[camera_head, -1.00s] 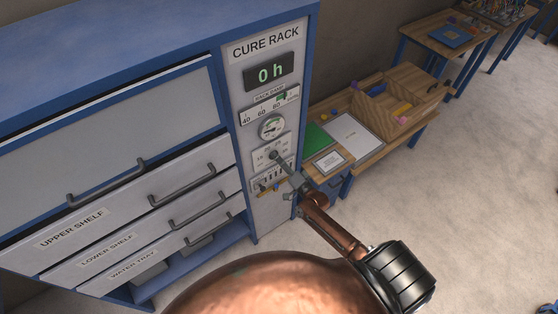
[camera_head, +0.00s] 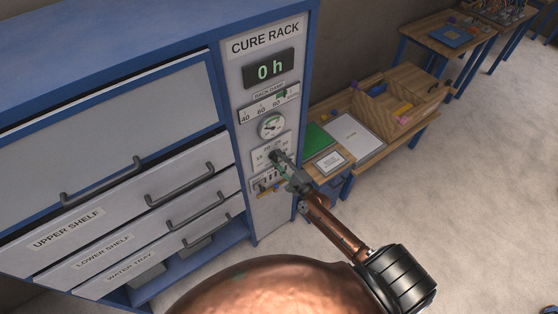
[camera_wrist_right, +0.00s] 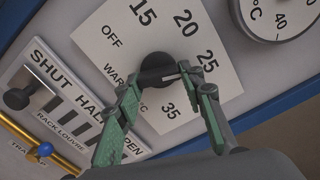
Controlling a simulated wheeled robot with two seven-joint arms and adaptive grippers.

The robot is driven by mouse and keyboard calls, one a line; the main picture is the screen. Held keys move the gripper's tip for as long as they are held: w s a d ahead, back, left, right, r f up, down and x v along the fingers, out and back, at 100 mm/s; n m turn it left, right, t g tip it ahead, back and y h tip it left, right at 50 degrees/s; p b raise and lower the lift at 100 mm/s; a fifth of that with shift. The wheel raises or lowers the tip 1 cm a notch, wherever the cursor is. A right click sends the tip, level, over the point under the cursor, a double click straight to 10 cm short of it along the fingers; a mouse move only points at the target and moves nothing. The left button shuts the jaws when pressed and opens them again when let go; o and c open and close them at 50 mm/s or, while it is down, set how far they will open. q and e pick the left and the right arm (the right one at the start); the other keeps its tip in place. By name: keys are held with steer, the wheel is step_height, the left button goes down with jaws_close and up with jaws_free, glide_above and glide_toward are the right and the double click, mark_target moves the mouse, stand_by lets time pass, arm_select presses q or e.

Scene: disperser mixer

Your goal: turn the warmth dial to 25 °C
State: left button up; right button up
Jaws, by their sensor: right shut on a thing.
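The warmth dial (camera_wrist_right: 155,66) is a round black knob on a white scale plate (camera_wrist_right: 110,58) marked OFF, 15, 20, 25 and 35. My right gripper (camera_wrist_right: 158,78) is shut on the dial, with one green finger on each side of it. A pale line on the knob points right, roughly toward the 25 side, but the finger there hides part of the scale, so I cannot read the exact setting. In the head view my right gripper (camera_head: 279,160) reaches the dial plate on the cure rack (camera_head: 235,120). My left gripper is not in view.
A black louvre knob (camera_wrist_right: 17,98) and a brass rail with a blue piece (camera_wrist_right: 45,149) sit beside the dial plate. A gauge (camera_head: 271,126) and a display reading 0 h (camera_head: 270,70) are above. A wooden bench (camera_head: 400,135) stands right of the rack.

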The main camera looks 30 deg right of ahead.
steer(key=shift+m, duration=0.3)
stand_by(0.4)
steer(key=o, duration=1.2)
steer(key=shift+c, duration=0.2)
steer(key=s+d, duration=0.1)
steer(key=s, duration=1.1)
